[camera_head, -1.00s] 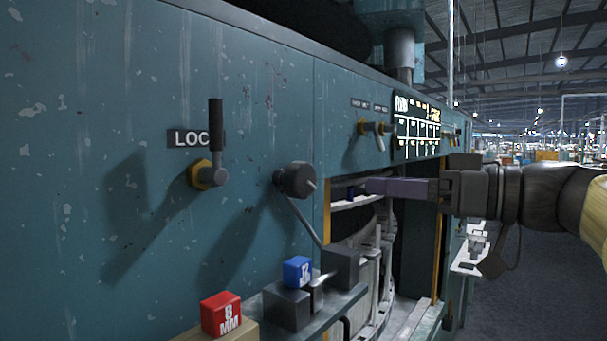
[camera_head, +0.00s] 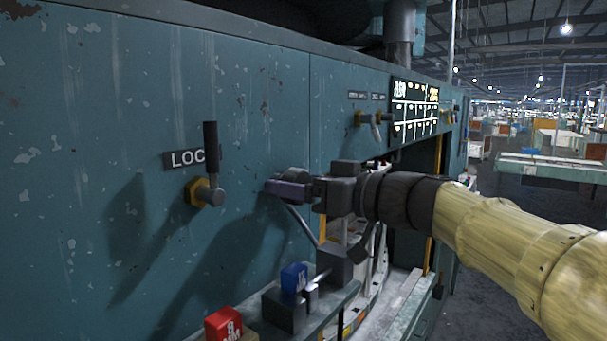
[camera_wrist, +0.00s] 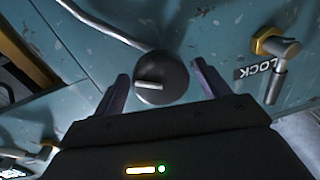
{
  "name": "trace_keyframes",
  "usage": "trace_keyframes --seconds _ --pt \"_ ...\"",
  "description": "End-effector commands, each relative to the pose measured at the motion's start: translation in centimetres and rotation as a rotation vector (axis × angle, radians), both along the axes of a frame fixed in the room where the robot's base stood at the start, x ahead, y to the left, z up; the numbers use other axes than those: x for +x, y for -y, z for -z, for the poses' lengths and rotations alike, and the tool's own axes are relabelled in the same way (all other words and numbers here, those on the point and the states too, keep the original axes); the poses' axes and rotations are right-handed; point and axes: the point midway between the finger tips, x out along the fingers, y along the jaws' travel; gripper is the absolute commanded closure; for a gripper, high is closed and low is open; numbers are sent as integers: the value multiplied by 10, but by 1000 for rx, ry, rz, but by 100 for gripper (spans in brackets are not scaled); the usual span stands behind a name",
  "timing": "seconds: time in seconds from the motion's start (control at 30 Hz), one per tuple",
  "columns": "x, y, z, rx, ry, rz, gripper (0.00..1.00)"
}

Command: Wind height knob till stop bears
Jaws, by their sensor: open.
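The height knob (camera_wrist: 161,78) is a round dark knob with a pale bar on its face, on the teal panel in the wrist view. A bent grey rod (camera_wrist: 103,22) runs out from beside it. My gripper (camera_wrist: 160,84) is open, with one finger on each side of the knob and a visible gap to both. Whether the fingertips reach past the knob's face is hard to tell. In the head view my gripper (camera_head: 272,187) covers the knob.
The LOCK lever (camera_head: 209,165) with its brass collar sticks out left of my gripper. Right of the knob is an open bay, with small valve levers (camera_head: 372,120) above.

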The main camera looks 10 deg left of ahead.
Motion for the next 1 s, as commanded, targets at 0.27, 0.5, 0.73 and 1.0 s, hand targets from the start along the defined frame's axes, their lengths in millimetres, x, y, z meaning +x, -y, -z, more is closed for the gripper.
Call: trace_keyframes --seconds 0.27,0.5,0.73,1.0 --pt "2 3 1 1 -1 7 33" --pt "4 6 1 0 0 13 69" --pt "4 6 2 4 -10 12 69" --pt "4 6 5 39 -90 13 69"
